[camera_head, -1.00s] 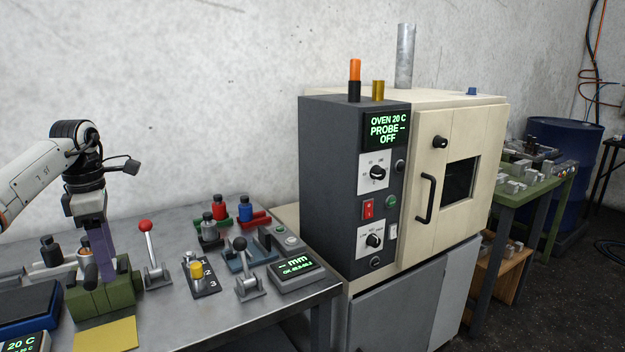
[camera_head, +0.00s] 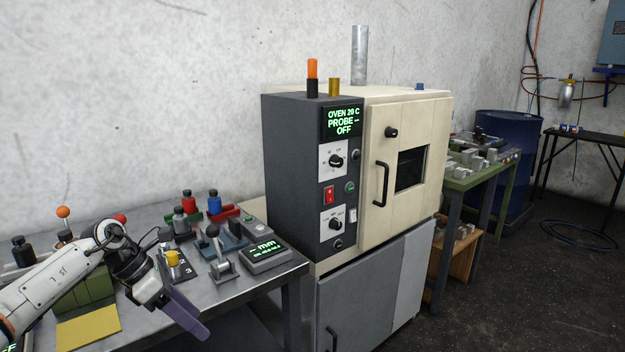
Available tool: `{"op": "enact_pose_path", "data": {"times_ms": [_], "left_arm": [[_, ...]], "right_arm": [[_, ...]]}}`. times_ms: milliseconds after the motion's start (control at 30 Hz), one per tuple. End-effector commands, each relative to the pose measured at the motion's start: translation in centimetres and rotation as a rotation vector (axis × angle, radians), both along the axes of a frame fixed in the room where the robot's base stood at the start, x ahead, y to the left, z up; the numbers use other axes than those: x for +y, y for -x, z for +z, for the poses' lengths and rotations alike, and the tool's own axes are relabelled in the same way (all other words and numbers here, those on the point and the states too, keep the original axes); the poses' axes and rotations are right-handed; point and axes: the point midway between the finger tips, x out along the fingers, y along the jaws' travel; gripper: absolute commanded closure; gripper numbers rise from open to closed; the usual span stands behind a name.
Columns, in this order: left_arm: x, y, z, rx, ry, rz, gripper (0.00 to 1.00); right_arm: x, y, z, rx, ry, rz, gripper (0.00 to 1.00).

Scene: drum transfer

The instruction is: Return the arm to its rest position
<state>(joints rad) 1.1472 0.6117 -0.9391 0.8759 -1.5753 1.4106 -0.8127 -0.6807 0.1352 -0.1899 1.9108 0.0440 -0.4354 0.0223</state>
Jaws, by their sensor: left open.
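My left arm (camera_head: 62,280) comes in from the lower left and reaches low across the front of the grey metal bench. My left gripper (camera_head: 184,314) is open, with no object seen in it. Its purple finger points down and to the right, by the bench's front edge. The dark wrist hides part of the bench top and of the controls behind it. The olive-green block (camera_head: 88,292) sits behind the forearm, partly hidden. My right gripper is not in view.
The bench (camera_head: 262,289) carries levers, a yellow-knobbed selector (camera_head: 174,258), coloured bottles and a mm display (camera_head: 266,255). A beige oven (camera_head: 385,220) reading "OVEN 20 C, OFF" stands to the right. A green table (camera_head: 468,180) and blue drum (camera_head: 512,140) stand beyond. The floor at right is mostly clear.

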Motion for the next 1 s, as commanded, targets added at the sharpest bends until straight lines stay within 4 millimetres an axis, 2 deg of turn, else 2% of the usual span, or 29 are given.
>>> {"op": "enact_pose_path", "data": {"times_ms": [33, 100, 200, 300, 400, 467, 533, 667, 767, 900, 933, 1000], "left_arm": [[-4.0, 0.8, -2.0, 0.013, 0.106, 0.011, 0.43], [-9.2, 1.8, -3.4, 0.033, 0.273, 0.059, 0.43], [-16.2, 3.8, -4.4, 0.101, 0.55, 0.182, 0.43], [-20.9, 5.6, -4.2, 0.211, 0.824, 0.358, 0.43], [-23.1, 7.0, -3.9, 0.356, 1.077, 0.584, 0.43], [-23.3, 7.6, -4.1, 0.457, 1.215, 0.74, 0.43], [-22.6, 8.4, -4.9, 0.586, 1.36, 0.938, 0.43], [-19.4, 10.7, -8.4, 0.842, 1.576, 1.355, 0.43], [-16.2, 14.0, -12.5, 1.046, 1.689, 1.709, 0.43], [-12.4, 21.0, -18.8, 1.313, 1.756, 2.213, 0.43], [-11.8, 22.5, -19.8, -1.309, -1.692, -2.222, 0.43], [-10.8, 26.0, -21.8, -1.249, -1.505, -2.155, 0.43]], "right_arm": [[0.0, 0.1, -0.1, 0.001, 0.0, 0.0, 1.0], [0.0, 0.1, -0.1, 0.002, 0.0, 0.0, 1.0], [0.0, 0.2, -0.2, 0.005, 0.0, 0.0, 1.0], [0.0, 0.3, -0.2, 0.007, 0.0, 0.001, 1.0], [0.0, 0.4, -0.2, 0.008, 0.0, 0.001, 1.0], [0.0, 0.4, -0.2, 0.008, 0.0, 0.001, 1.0], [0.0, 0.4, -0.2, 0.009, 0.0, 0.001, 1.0], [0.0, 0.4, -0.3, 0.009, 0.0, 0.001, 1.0], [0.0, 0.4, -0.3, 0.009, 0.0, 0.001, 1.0], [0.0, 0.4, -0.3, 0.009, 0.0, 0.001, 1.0], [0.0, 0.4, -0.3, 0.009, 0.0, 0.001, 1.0], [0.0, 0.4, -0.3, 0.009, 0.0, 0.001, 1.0]]}}
